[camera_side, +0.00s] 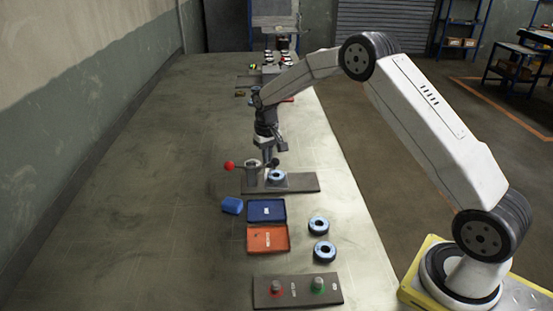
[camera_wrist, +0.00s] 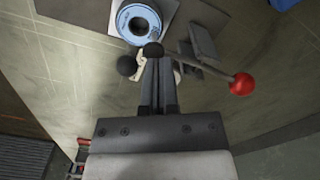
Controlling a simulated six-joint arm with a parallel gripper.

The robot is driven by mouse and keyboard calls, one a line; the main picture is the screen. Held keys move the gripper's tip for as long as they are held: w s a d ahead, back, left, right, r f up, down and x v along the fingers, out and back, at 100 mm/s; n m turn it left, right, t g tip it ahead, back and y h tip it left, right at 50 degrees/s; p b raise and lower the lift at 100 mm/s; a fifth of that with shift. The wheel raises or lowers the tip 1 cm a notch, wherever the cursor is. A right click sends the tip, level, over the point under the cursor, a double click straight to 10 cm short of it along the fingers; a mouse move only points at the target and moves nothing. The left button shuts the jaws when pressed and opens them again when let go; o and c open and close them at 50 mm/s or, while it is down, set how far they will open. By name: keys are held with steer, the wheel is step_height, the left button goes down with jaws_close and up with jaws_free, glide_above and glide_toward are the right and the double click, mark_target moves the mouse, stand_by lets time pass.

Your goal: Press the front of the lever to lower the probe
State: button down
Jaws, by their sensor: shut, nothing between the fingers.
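The lever (camera_wrist: 212,68) is a thin rod with a red ball at one end (camera_wrist: 242,84); the red ball also shows in the side view (camera_side: 229,166). A dark ball (camera_wrist: 127,65) and a second dark knob (camera_wrist: 153,50) show near my fingertips. My gripper (camera_wrist: 157,62) is shut and empty, pointing down over the lever stand; it also shows in the side view (camera_side: 268,160). Its tips overlap the lower edge of the knob in the wrist view; I cannot tell whether they touch. The probe is not clearly visible.
A button panel (camera_side: 298,292) is nearest. The left of the table is clear.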

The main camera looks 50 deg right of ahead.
step_height(320, 180, up, 9)
stand_by(1.1)
steer(key=shift+s, duration=0.1)
stand_by(0.8)
steer(key=s+a+f+n+t, duration=0.1)
steer(key=s+a, duration=0.2)
steer(key=s, duration=0.5)
steer(key=s+a+f+n, duration=0.1)
steer(key=s+a, duration=0.3)
steer(key=s, duration=0.5)
steer(key=s+a+f+n+t, duration=0.1)
steer(key=s+a+f, duration=0.1)
steer(key=s, duration=0.7)
steer(key=shift+s+a+t, duration=0.25)
steer(key=shift+a+t, duration=0.05)
steer(key=shift+a, duration=0.45)
